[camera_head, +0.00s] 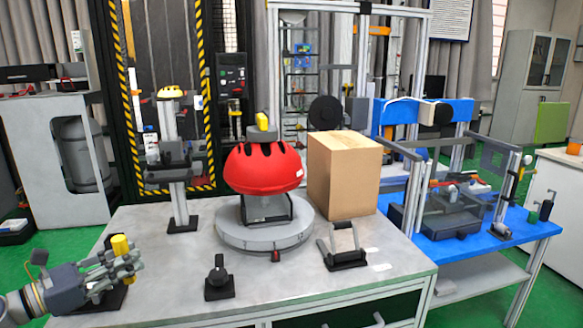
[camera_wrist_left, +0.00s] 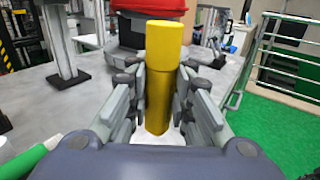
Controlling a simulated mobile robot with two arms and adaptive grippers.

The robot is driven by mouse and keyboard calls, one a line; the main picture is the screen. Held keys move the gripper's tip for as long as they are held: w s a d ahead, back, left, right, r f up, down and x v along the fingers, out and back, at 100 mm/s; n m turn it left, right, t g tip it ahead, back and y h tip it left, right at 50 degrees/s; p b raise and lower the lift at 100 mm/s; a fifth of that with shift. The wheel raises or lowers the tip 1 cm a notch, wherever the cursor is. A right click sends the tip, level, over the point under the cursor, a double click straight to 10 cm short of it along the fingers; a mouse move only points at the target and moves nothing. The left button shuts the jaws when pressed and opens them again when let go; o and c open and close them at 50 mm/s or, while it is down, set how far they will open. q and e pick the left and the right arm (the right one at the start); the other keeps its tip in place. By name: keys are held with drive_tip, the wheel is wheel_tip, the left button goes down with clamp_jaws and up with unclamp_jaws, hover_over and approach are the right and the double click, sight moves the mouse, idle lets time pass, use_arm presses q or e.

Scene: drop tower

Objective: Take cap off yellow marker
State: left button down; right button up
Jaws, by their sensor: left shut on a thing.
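The yellow marker (camera_wrist_left: 158,85) stands upright between the fingers of my left gripper (camera_wrist_left: 155,100) in the left wrist view. My left gripper is shut on it. A seam divides its wider upper part, the cap (camera_wrist_left: 163,42), from the body below, and the cap sits on the body. In the head view the cap (camera_head: 121,245) shows above my left gripper (camera_head: 118,270) at the table's front left. The gripper hides the marker's lower part there. My right gripper is in neither view.
A red helmet (camera_head: 263,168) sits on a stand on a round grey plate (camera_head: 265,235). A cardboard box (camera_head: 343,180) is behind it to the right. A black knob-like piece (camera_head: 219,280) and a small frame holder (camera_head: 342,250) stand on the grey table (camera_head: 180,270).

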use_arm(q)
drive_tip(key=s+d+f+n+t+y+p, duration=0.1)
drive_tip(key=s+d+f+y+p, duration=0.2)
drive_tip(key=d, duration=0.4)
drive_tip(key=s+d+f+n+t+p, duration=0.1)
drive_tip(key=s+d+f+n+p, duration=0.15)
drive_tip(key=s+d+p, duration=0.3)
drive_tip(key=s+d+r+n+t+y+p, duration=0.25)
drive_tip(key=s+r+n+y+p, duration=0.25)
drive_tip(key=s+r+y+p, duration=0.65)
drive_tip(key=w+d+m+g+h+b, duration=0.2)
drive_tip(key=d+m+h, duration=0.2)
drive_tip(key=d+h, duration=0.3)
drive_tip(key=w+d+m+g+h+b, duration=0.1)
drive_tip(key=d+m+g+h, duration=0.2)
drive_tip(key=d+h, duration=0.4)
drive_tip(key=shift+w+d+f+m+h+b, duration=0.15)
drive_tip(key=shift+w+f+m+h+b, duration=0.25)
drive_tip(key=shift+m, duration=0.45)
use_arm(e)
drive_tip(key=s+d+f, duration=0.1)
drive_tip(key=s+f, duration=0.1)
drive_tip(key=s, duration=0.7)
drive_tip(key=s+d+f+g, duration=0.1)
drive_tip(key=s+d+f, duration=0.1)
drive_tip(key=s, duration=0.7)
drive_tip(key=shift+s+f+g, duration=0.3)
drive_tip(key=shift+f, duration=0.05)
